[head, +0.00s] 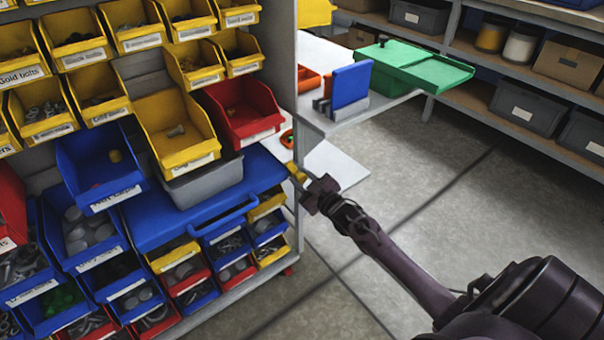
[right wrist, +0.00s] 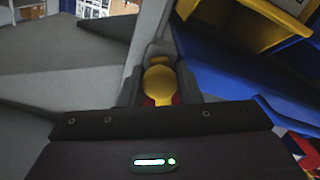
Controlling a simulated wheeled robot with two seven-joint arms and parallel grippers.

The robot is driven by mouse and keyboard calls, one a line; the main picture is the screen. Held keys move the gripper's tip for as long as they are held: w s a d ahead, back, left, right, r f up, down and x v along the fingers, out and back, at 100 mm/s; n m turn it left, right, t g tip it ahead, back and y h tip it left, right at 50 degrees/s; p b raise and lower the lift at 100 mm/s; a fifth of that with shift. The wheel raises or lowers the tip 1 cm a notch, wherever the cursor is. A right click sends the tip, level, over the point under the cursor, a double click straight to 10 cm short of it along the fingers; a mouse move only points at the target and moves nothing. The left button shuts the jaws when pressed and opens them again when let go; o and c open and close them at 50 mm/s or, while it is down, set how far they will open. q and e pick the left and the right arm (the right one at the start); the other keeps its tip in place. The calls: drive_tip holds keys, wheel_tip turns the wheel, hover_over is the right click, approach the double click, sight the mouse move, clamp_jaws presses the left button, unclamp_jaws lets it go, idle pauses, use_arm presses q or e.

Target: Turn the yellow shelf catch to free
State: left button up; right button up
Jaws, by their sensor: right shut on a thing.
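The yellow shelf catch (head: 295,172) sits on the right edge of the bin rack, beside the blue shelf (head: 170,206) with its handle. It also shows in the right wrist view (right wrist: 160,82), as a round yellow knob between the fingers. My right gripper (head: 305,182) is at the catch, its fingers on either side and shut on it. In the right wrist view the gripper (right wrist: 159,90) partly hides the catch, and a little red shows below the knob. Which way the catch is turned I cannot tell. My left gripper is not in view.
Yellow, blue and red bins fill the rack around the blue shelf. A red bin (head: 241,110) and a grey bin (head: 203,182) stand above it. Floor to the right is clear.

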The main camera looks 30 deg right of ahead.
drive_tip(key=shift+m, duration=0.6)
drive_tip(key=shift+m+p, duration=0.4)
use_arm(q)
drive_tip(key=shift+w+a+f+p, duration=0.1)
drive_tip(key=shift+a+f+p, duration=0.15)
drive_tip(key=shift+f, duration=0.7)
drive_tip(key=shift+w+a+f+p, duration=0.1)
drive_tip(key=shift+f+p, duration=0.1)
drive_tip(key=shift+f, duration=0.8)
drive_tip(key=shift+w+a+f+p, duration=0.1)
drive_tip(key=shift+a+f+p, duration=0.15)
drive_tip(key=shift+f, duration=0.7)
use_arm(e)
drive_tip(key=shift+f+m, duration=0.1)
drive_tip(key=shift+m, duration=1.5)
drive_tip(key=o, duration=0.9)
drive_tip(key=shift+s, duration=0.25)
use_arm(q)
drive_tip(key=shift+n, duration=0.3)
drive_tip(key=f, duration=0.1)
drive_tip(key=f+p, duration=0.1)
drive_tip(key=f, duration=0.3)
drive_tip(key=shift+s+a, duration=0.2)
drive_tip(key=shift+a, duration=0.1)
use_arm(e)
drive_tip(key=s, duration=0.7)
drive_tip(key=shift+s+d, duration=0.2)
drive_tip(key=shift+d, duration=0.1)
